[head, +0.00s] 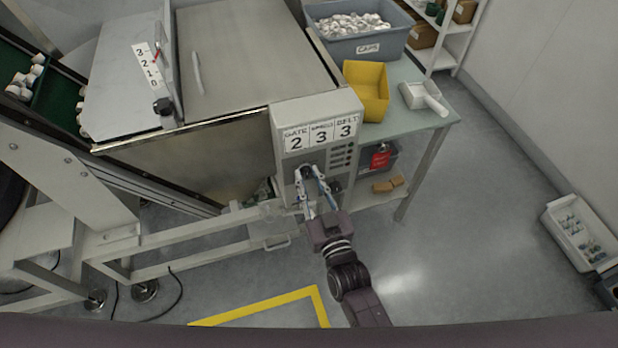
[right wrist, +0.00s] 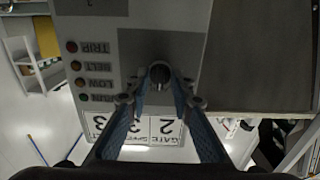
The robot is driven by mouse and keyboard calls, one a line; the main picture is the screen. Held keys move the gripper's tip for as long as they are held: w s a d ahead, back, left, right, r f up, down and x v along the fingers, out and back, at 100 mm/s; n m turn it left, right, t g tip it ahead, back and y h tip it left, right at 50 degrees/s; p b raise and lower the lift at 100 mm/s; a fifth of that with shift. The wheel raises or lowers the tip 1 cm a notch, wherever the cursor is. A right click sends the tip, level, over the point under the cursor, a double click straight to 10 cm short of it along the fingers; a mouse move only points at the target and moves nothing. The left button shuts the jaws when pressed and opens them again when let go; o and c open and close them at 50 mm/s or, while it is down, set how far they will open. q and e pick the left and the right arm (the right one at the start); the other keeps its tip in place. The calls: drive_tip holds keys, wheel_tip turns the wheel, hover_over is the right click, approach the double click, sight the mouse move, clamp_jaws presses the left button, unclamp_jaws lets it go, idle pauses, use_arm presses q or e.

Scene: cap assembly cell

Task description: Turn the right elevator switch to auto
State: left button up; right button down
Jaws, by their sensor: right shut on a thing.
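A light grey control box (head: 318,108) stands at the front right corner of the metal hopper. A small dark switch knob (right wrist: 159,73) sticks out of its dark plate, below the number cards in the head view. My right gripper (head: 309,173) reaches up to the box front, its two blue-sided fingers on either side of the knob. In the right wrist view the fingertips (right wrist: 160,86) are shut on the knob. The knob's setting and any marks around it cannot be read. My left gripper is not in view.
Number cards (head: 321,136) read gate 2, speed 3, belt 3. Labelled lamps (right wrist: 76,65) sit beside the knob. A green-topped table (head: 437,119) holds a yellow bin (head: 365,88), a white scoop (head: 424,97) and a caps crate (head: 368,47).

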drive_tip(key=c, duration=1.7)
unclamp_jaws()
drive_tip(key=v, duration=1.2)
drive_tip(key=s+d+f+g+h, duration=0.1)
drive_tip(key=s+d+f+g, duration=0.2)
drive_tip(key=f, duration=0.8)
drive_tip(key=s+d+f+g+h, duration=0.1)
drive_tip(key=s+d+f+g, duration=0.2)
drive_tip(key=f, duration=0.7)
drive_tip(key=s+d+f+g+h, duration=0.1)
drive_tip(key=s+f+g, duration=0.3)
drive_tip(key=f, duration=0.7)
drive_tip(key=s+d+f+g+h, duration=0.1)
drive_tip(key=s+d+f+g, duration=0.1)
drive_tip(key=s+d+f, duration=0.2)
drive_tip(key=s+d+f+g, duration=0.2)
drive_tip(key=s+d+f, duration=0.2)
drive_tip(key=s, duration=0.7)
drive_tip(key=s+d+f+m+g+h, duration=0.1)
drive_tip(key=s+d+f+g, duration=0.1)
drive_tip(key=s+d+f, duration=0.2)
drive_tip(key=shift+s+d+f+h, duration=0.15)
drive_tip(key=shift+s+f, duration=0.3)
drive_tip(key=shift+s, duration=0.25)
drive_tip(key=shift+s+d+f+h, duration=0.1)
drive_tip(key=shift+s+f, duration=0.3)
drive_tip(key=shift+s, duration=0.35)
drive_tip(key=shift+s+d+f+h, duration=0.15)
drive_tip(key=shift+s+f, duration=0.3)
drive_tip(key=shift+s, duration=0.25)
